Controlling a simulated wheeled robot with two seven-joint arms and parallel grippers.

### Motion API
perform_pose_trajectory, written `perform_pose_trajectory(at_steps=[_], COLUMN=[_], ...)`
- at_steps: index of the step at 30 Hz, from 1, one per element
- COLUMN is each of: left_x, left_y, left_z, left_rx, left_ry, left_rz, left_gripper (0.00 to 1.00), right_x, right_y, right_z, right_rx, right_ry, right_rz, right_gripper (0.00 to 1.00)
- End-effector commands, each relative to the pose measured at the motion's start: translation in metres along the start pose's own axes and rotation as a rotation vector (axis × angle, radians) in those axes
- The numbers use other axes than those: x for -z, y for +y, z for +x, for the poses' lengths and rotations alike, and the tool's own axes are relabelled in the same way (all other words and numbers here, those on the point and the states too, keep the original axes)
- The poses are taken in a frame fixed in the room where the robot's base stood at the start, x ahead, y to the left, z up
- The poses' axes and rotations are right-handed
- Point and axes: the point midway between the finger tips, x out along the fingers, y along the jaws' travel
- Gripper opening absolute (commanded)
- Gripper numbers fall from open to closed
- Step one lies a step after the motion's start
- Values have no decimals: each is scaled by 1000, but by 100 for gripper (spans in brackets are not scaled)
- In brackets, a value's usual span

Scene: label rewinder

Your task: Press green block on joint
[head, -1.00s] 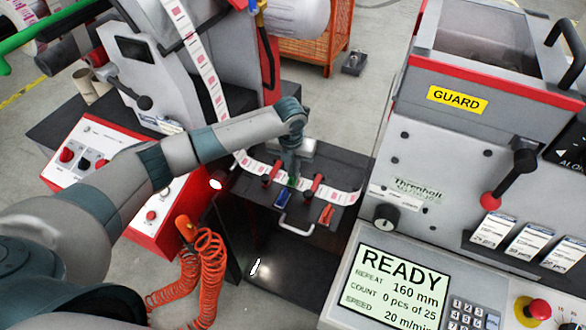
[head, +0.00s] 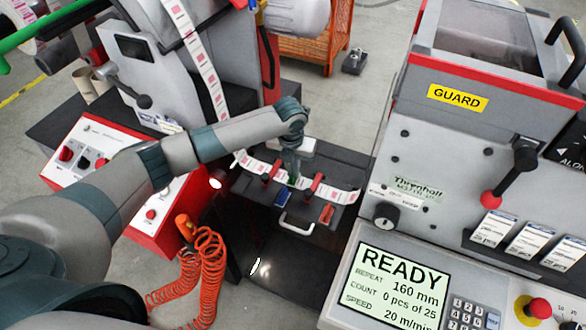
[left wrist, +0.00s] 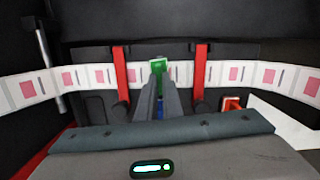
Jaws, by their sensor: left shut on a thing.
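My left gripper (head: 291,172) points down over the small black splice table (head: 262,191). It is shut on the green block (left wrist: 158,67), which shows between the fingertips in the left wrist view. The block is at the label strip (left wrist: 215,74), between two red clamps (left wrist: 120,75) (left wrist: 201,72) that lie across the strip. In the head view the gripper hides most of the block and the strip beneath it. I cannot tell whether the block touches the strip, and the joint itself is hidden. My right gripper is not in view.
A blue thing (head: 283,198) and a red tool (head: 326,213) lie on the table near its pale handle (head: 296,223). The guarded machine (head: 440,150) stands to the right, the red control box (head: 135,185) to the left. A coiled orange hose (head: 205,265) hangs in front.

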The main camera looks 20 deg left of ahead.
Motion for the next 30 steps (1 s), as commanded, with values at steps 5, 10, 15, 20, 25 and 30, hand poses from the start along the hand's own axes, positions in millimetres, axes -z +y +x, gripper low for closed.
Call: perform_pose_trajectory(at_steps=[5,10,15,20,25,30], left_x=[0,0,1,1,1,1], left_y=[0,0,0,0,0,0], left_z=[2,3,5,6,6,6], left_rx=[0,0,0,0,0,0], left_ry=[0,0,0,0,1,1], left_rz=[0,0,0,0,0,0], left_gripper=[0,0,0,0,0,0], right_x=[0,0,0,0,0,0], right_y=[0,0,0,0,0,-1], right_z=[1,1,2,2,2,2], right_rx=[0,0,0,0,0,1], right_ry=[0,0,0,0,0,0], right_rz=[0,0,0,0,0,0], right_gripper=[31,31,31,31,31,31])
